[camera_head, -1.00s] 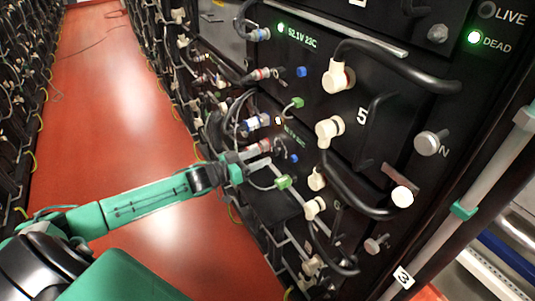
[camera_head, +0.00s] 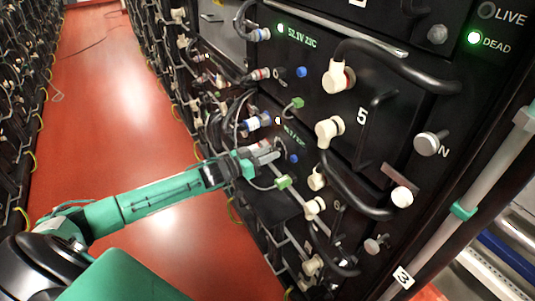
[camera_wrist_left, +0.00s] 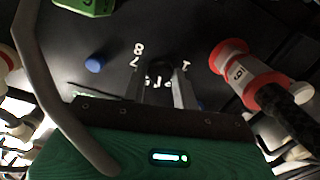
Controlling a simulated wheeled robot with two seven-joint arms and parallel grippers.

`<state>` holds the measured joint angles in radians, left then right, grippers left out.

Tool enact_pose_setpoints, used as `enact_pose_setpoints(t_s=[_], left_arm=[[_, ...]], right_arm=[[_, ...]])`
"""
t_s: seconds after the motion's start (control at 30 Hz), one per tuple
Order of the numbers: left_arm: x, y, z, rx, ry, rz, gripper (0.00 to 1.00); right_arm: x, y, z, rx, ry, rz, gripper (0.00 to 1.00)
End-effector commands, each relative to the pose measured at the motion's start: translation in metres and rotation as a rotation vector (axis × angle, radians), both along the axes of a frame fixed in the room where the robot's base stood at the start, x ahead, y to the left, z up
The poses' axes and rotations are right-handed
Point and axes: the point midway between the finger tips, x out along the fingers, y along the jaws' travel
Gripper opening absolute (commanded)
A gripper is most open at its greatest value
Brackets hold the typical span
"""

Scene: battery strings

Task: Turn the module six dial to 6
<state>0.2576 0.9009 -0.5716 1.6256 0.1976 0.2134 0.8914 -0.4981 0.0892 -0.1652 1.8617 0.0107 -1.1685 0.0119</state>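My left gripper (camera_head: 268,156) reaches the front of the lower module in the head view, left of a small blue button (camera_head: 294,158). In the left wrist view its two fingers (camera_wrist_left: 164,90) stand apart, with printed marks showing between them. They are over the dial's number ring (camera_wrist_left: 138,56), where 8 and 7 can be read at the upper left. A dark shape between the fingertips may be the dial knob; its pointer cannot be made out. Whether the fingers touch it cannot be told. My right gripper is not in view.
In the left wrist view, a red-and-white cable plug (camera_wrist_left: 238,72) is right of the fingers, a blue button (camera_wrist_left: 95,65) left, and a green connector (camera_wrist_left: 88,5) above. A grey cable curves down the left side.

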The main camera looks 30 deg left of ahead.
Motion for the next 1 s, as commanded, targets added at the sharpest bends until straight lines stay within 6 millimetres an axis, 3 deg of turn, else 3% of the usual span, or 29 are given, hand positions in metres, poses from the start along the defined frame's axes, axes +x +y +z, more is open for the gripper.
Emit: enact_pose_setpoints(t_s=[0.4,0.6,1.0], left_arm=[[0.000,0.000,0.001,0.071,-0.042,0.000,0.06],[0.000,0.000,0.001,0.194,-0.113,0.000,0.06],[-0.001,-0.001,0.000,0.518,-0.305,0.000,0.06]], right_arm=[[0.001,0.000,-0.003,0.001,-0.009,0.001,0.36],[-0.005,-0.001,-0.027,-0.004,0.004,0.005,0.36],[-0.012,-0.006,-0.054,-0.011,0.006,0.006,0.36]])
